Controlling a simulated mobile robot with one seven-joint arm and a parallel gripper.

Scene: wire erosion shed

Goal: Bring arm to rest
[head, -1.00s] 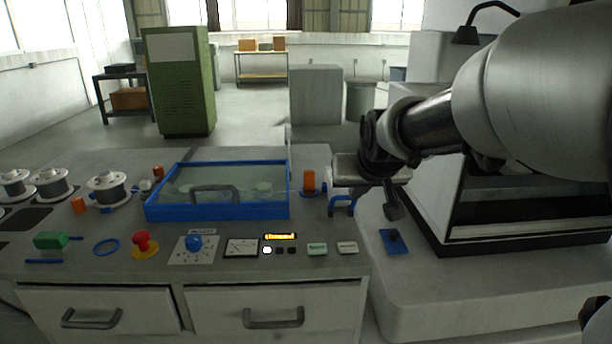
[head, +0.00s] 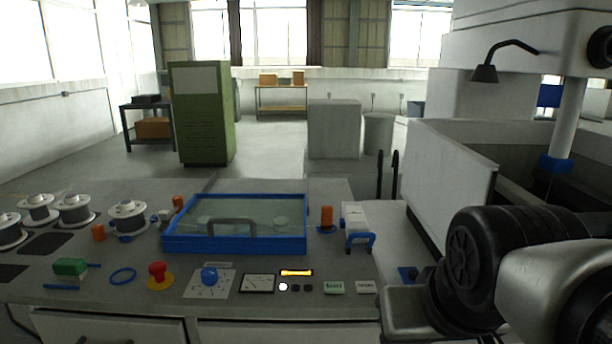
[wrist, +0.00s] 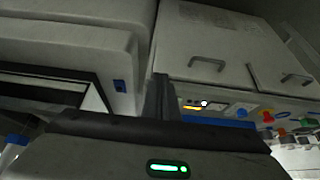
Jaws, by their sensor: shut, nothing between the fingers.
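My gripper (wrist: 161,97) shows in the wrist view as dark fingers held together, with nothing between them. Its dark body fills the bottom of that view. The wrist view looks at the console's drawer fronts and panel, which appear upside down. I cannot clearly make out the fingertips there.
A console (head: 120,310) holds a blue-rimmed tank (head: 235,245), wire spools (head: 128,216), a red button (head: 158,271) and a blue knob (head: 209,275). A white machine panel (head: 448,185) stands close behind my arm. A green cabinet (head: 202,120) and open floor lie beyond.

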